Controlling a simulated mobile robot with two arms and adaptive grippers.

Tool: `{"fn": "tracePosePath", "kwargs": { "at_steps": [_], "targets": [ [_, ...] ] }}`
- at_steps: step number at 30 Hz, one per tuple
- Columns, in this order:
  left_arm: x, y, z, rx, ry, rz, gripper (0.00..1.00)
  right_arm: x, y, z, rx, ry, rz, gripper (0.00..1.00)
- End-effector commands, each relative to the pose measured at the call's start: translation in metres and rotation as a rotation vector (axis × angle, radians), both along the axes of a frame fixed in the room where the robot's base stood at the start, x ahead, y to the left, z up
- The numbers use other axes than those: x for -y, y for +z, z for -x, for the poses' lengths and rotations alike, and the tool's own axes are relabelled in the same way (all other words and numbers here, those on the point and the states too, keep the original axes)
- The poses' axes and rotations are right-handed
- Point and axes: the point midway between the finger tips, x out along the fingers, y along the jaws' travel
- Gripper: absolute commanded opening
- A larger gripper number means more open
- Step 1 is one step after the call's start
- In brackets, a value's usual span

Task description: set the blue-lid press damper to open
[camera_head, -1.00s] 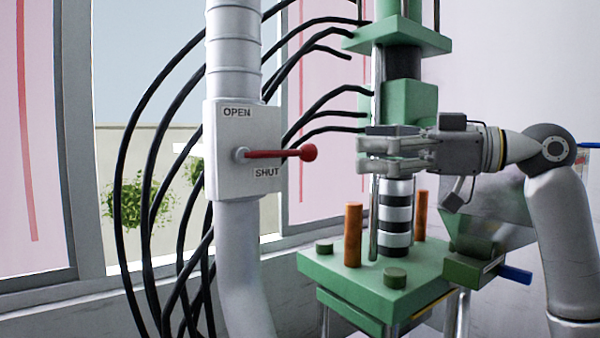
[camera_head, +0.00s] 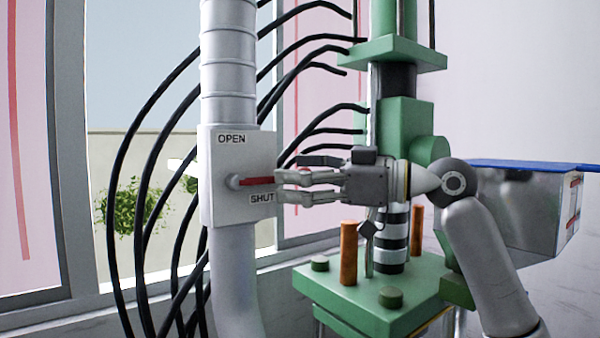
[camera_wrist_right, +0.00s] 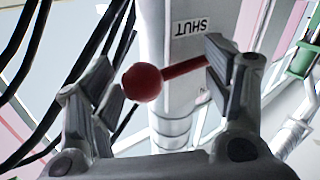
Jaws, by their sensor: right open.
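The damper box (camera_head: 215,205) is a pale panel on a grey duct, marked OPEN at the top and SHUT lower down. Its red lever (camera_head: 258,181) points right, nearly level, just above the SHUT label (camera_head: 262,198). My right gripper (camera_head: 282,186) is at the lever's outer end with its fingers open. In the wrist view, the red ball knob (camera_wrist_right: 142,82) lies between the spread fingers of the right gripper (camera_wrist_right: 160,80), with gaps visible. The fingers hide the knob in the head view. My left gripper is not in view.
The green press (camera_head: 385,295) with orange posts (camera_head: 348,252) stands behind and below my right arm. A metal box with a blue lid (camera_head: 540,164) is at the right. Black hoses (camera_head: 115,200) hang behind the duct, before a window.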

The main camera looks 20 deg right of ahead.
Motion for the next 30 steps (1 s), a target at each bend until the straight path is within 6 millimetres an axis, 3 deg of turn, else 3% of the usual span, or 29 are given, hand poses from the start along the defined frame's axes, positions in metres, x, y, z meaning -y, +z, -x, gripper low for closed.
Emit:
{"fn": "tracePosePath", "kwargs": {
  "at_steps": [6,20,30],
  "targets": [
    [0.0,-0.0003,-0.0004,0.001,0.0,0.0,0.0,-0.0001,-0.0008,-0.0004,-0.001,0.0,0.0,0.72],
    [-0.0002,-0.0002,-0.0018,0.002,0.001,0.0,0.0,0.0008,0.0,-0.0006,0.0,-0.003,-0.001,0.13],
    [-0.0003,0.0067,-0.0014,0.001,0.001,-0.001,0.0,0.0017,0.0054,-0.0013,0.008,-0.006,0.018,0.11]
  ]
}}
